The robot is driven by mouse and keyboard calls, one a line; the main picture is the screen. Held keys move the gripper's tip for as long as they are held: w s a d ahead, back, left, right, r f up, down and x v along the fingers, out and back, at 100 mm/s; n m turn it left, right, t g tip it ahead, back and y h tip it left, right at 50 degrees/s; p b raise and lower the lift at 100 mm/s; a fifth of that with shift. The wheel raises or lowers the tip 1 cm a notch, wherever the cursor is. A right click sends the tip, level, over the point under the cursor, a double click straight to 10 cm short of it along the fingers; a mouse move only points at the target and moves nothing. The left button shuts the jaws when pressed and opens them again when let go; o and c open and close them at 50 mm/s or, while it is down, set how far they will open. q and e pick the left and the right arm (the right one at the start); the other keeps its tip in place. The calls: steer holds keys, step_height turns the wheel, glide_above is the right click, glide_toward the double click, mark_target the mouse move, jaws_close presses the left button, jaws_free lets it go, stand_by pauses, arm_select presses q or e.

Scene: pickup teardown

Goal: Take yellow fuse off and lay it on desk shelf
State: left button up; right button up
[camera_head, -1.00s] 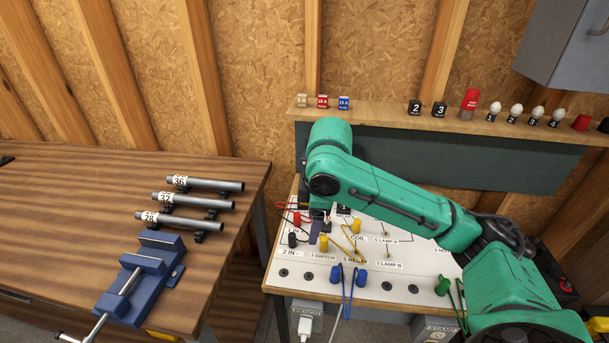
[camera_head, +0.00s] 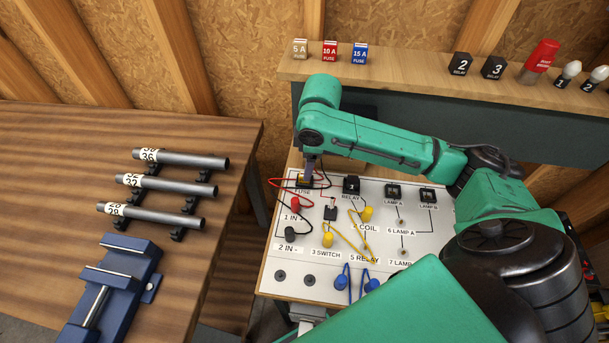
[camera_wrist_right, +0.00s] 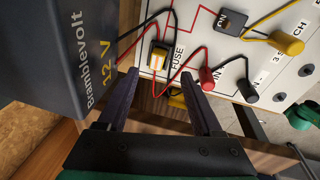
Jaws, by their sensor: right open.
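The yellow fuse (camera_wrist_right: 158,57) sits in the socket marked FUSE on the white panel, with red and black wires beside it. In the head view the fuse (camera_head: 304,183) is small and partly hidden by my gripper. My right gripper (camera_wrist_right: 160,78) is open and empty, its two dark fingers pointing at the panel, with the fuse between and beyond the tips. In the head view my right gripper (camera_head: 308,177) is right at the fuse socket; contact cannot be told. A wooden shelf (camera_head: 420,82) runs along the back wall. My left gripper is not in view.
A dark Bramblevolt 12 V box (camera_wrist_right: 60,60) stands close left of my fingers. Plugged wires and a relay (camera_head: 351,186) crowd the panel (camera_head: 278,262). The shelf holds 5 A, 10 A and 15 A fuses (camera_head: 330,53), with free room before the relays. A workbench (camera_head: 60,160) stands left.

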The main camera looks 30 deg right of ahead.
steer(key=f, duration=0.2)
steer(key=w+f+p, duration=0.1)
steer(key=f, duration=0.2)
steer(key=shift+w+f, duration=0.2)
steer(key=shift+f, duration=0.2)
jaws_close()
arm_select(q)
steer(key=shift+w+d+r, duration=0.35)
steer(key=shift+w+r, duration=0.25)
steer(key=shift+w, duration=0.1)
